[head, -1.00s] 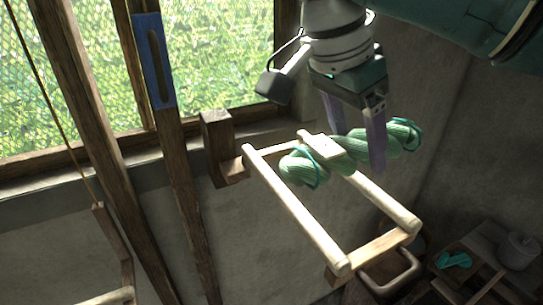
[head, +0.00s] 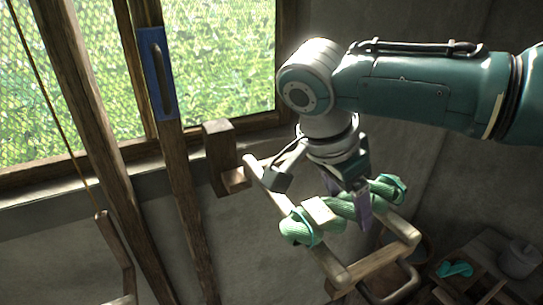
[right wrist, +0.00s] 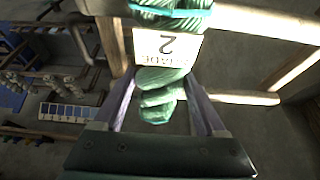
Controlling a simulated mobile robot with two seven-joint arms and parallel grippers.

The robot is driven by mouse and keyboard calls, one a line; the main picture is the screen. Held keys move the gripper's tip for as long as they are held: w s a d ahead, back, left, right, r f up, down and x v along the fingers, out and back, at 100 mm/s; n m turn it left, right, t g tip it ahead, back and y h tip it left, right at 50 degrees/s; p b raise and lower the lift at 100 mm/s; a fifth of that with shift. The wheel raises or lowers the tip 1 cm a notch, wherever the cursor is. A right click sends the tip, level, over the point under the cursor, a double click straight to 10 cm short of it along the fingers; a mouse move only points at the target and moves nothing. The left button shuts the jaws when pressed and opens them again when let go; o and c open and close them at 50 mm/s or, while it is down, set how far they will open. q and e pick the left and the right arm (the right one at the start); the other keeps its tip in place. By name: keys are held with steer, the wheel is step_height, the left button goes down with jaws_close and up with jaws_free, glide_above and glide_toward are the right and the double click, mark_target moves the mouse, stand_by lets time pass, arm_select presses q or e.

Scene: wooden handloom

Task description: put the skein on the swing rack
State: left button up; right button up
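The green twisted skein (head: 343,204) has a pale label and teal ties near its ends. My right gripper (head: 352,203) is shut on its middle from above. The swing rack (head: 375,263), a pale wooden frame of two rails and a crossbar, stands out from the wall below. The skein lies crosswise over the rails, very low; I cannot tell whether it touches them. My left gripper is not in view.
A wooden wall bracket (head: 220,160) stands at the rack's far left end. Beside it, a dark post carries a blue plate with a handle (head: 157,75). At lower right, a small table holds a teal item (head: 455,270) and a grey pot (head: 518,256).

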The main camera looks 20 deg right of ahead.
steer(key=o, duration=0.4)
steer(key=shift+r, duration=0.15)
steer(key=shift+a+r, duration=0.15)
steer(key=shift+r, duration=0.1)
steer(key=b+v, duration=0.1)
steer(key=v, duration=0.6)
steer(key=shift+r+b, duration=0.1)
steer(key=shift+b, duration=0.25)
steer(key=p+v, duration=0.4)
steer(key=s+a+f+n+t+y, duration=0.1)
steer(key=s+a+f+n+y, duration=0.5)
steer(key=s+a+f+n, duration=0.45)
steer(key=s+d+n, duration=0.2)
steer(key=s+d, duration=0.1)
steer(key=s+d+r+n+t, duration=0.1)
steer(key=s+d+n, duration=0.2)
steer(key=s+d+r+n+t+h, duration=0.1)
steer(key=s+d+n, duration=0.2)
steer(key=s, duration=0.1)
steer(key=shift+n, duration=0.25)
